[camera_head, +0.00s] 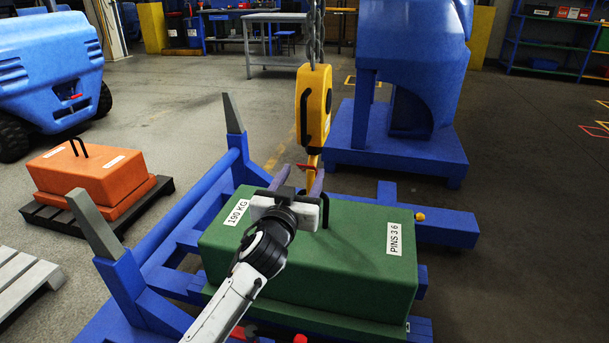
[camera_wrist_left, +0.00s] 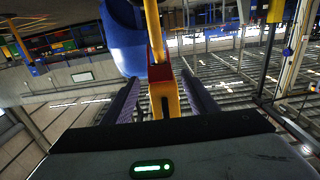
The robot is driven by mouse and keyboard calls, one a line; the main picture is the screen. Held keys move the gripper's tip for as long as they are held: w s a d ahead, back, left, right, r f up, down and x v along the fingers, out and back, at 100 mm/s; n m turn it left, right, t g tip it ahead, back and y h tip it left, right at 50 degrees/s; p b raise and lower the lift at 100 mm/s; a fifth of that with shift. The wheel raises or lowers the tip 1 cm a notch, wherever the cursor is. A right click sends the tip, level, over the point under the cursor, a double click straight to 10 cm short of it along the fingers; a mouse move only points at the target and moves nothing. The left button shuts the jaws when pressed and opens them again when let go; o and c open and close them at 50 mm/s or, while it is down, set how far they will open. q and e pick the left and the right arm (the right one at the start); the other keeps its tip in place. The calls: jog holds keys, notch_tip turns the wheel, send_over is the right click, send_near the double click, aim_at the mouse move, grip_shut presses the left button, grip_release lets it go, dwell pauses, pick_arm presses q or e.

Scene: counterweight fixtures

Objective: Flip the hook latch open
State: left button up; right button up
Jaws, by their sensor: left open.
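The yellow hook block (camera_head: 313,105) hangs on a chain above the green counterweight (camera_head: 330,240). Its red latch (camera_head: 306,167) shows at the lower hook, just beyond my left gripper (camera_head: 298,177). My left gripper is open, with its two fingers pointing away over the counterweight. In the left wrist view, the yellow hook (camera_wrist_left: 166,98) and red latch (camera_wrist_left: 158,72) appear between the spread fingers of my gripper (camera_wrist_left: 160,92). I cannot tell whether a finger touches the latch. The hook's lower end is partly hidden by the gripper in the head view. My right gripper is out of view.
The counterweight, with a dark lifting loop (camera_head: 325,211), rests on a blue frame (camera_head: 200,205) with grey-tipped posts. A blue machine (camera_head: 412,75) stands behind. An orange weight (camera_head: 90,178) sits on a dark pallet at left. Floor at right is clear.

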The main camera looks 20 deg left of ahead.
pick_arm(q)
jog(key=w, duration=0.2)
jog(key=shift+w, duration=0.45)
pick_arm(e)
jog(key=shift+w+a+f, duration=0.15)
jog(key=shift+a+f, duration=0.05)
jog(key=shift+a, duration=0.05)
pick_arm(q)
jog(key=shift+c, duration=0.4)
